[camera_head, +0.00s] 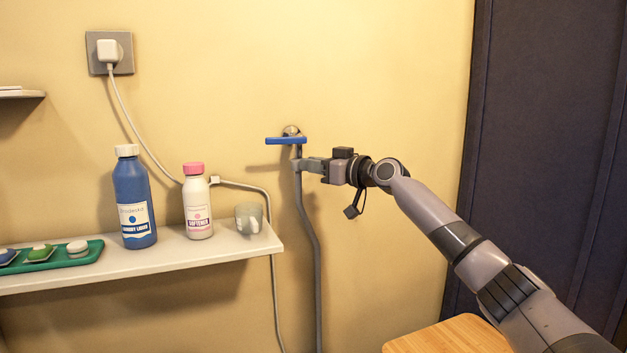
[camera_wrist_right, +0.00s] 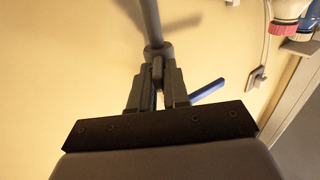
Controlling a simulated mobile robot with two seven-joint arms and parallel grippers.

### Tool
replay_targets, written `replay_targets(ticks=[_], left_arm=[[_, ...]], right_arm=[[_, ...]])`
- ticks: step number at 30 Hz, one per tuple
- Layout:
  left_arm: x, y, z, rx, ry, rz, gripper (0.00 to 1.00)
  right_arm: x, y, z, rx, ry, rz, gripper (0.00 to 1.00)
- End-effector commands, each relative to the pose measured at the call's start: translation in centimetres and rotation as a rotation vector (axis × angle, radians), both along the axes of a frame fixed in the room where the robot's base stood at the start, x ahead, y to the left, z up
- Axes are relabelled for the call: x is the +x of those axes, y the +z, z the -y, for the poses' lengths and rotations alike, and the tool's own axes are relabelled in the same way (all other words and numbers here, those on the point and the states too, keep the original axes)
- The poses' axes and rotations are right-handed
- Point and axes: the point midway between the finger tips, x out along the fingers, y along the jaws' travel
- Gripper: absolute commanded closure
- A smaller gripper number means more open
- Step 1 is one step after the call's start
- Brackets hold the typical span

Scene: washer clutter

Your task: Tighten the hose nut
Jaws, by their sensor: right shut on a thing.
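The hose nut (camera_head: 297,165) sits at the top of the grey hose (camera_head: 313,240), just below the tap with its blue lever (camera_head: 287,140). The lever lies level across the tap. My right gripper (camera_head: 302,165) reaches in from the right and is shut on the nut. In the right wrist view the gripper (camera_wrist_right: 157,85) has its fingers around the grey nut (camera_wrist_right: 158,52), and the hose (camera_wrist_right: 151,20) runs up from it. The blue lever (camera_wrist_right: 208,90) shows behind the right finger. The fingers hide part of the nut. My left gripper is not in view.
A white shelf (camera_head: 150,261) at the left holds a blue bottle (camera_head: 133,195), a white bottle with pink cap (camera_head: 197,200), a cup (camera_head: 249,218) and a green tray (camera_head: 95,250). A plug (camera_head: 109,50) has a cable running down. A wooden surface (camera_head: 445,337) is below my arm.

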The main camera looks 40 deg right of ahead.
Motion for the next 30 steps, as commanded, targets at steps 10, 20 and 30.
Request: replay_targets(ticks=[10,20,30], left_arm=[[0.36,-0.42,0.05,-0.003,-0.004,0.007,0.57],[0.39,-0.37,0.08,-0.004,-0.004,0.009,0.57],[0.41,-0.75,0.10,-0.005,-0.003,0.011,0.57]], right_arm=[[-0.22,0.32,0.24,-0.001,0.018,0.011,1.00],[-0.23,0.31,0.16,0.000,0.020,0.010,0.64],[-1.04,0.02,0.28,-0.003,0.021,0.008,0.64]])
